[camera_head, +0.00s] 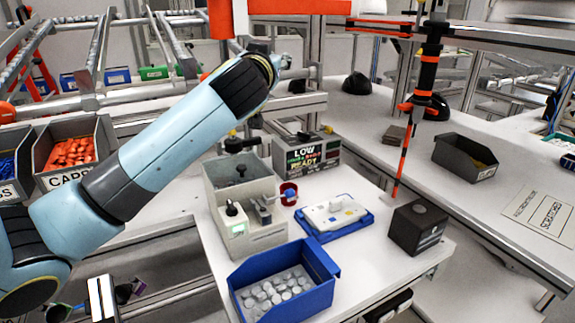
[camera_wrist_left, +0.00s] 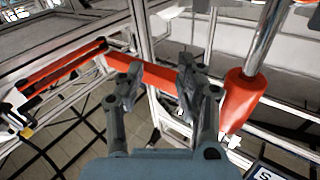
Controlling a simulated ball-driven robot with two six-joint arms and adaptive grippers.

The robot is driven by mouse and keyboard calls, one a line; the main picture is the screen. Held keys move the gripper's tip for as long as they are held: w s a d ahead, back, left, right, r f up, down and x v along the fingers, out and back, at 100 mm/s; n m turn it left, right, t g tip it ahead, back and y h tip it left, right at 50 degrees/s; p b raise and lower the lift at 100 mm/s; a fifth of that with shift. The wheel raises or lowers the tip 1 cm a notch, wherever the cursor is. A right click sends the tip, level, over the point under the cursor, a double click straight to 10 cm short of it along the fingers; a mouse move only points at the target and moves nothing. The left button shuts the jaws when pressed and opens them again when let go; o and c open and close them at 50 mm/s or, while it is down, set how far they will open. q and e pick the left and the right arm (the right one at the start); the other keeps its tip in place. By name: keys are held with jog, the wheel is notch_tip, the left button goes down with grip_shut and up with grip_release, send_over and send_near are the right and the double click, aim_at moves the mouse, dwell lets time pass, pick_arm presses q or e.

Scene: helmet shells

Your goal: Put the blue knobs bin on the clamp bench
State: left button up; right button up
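The blue knobs bin (camera_head: 308,303) holds several pale grey round knobs. It sits at the front edge of a white bench (camera_head: 372,272) in the head view, and no gripper touches it. A grey clamp fixture (camera_head: 238,180) with black-handled clamps stands on the same bench behind the bin. My left arm crosses the head view from the left, its wrist end high above and behind the fixture, away from the bin. In the left wrist view my left gripper (camera_wrist_left: 160,80) has its fingers apart with nothing between them. My right gripper does not show.
A blue tray with a white part (camera_head: 333,217), a dark box (camera_head: 418,227), a red cup (camera_head: 289,194) and a display box (camera_head: 307,157) crowd the bench. A bin of orange caps (camera_head: 70,152) is at left. A red-orange rail (camera_wrist_left: 160,76) is near my left fingers.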

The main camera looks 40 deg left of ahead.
pick_arm(q)
jog(key=s+d+f+n+g+h+p, duration=0.1)
jog(key=s+d+f+n+g+h, duration=0.3)
jog(key=f, duration=0.5)
jog(key=s+d+f+n+g+h+p, duration=0.15)
jog(key=d+f+n+g, duration=0.25)
jog(key=d+f+g, duration=0.4)
jog(key=s+d+f+g+h, duration=0.1)
jog(key=s+d, duration=0.1)
jog(key=d, duration=0.1)
jog(key=s+d+f+g+h, duration=0.1)
jog(key=s+d+f, duration=0.1)
jog(key=s+d, duration=0.1)
jog(key=s+d+f+n+g+h+p, duration=0.1)
jog(key=s+d+g+h, duration=0.1)
jog(key=d, duration=0.3)
jog(key=shift+s+f, duration=0.4)
jog(key=shift+s, duration=0.25)
send_over(316, 282)
notch_tip(316, 282, down, 5)
jog(key=shift+w+r, duration=0.1)
jog(key=shift+w, duration=0.05)
jog(key=f, duration=0.3)
jog(key=f+p, duration=0.1)
jog(key=f, duration=0.1)
jog(key=shift+w+a+f, duration=0.2)
jog(key=shift+f, duration=0.2)
jog(key=shift+c, duration=0.4)
grip_shut()
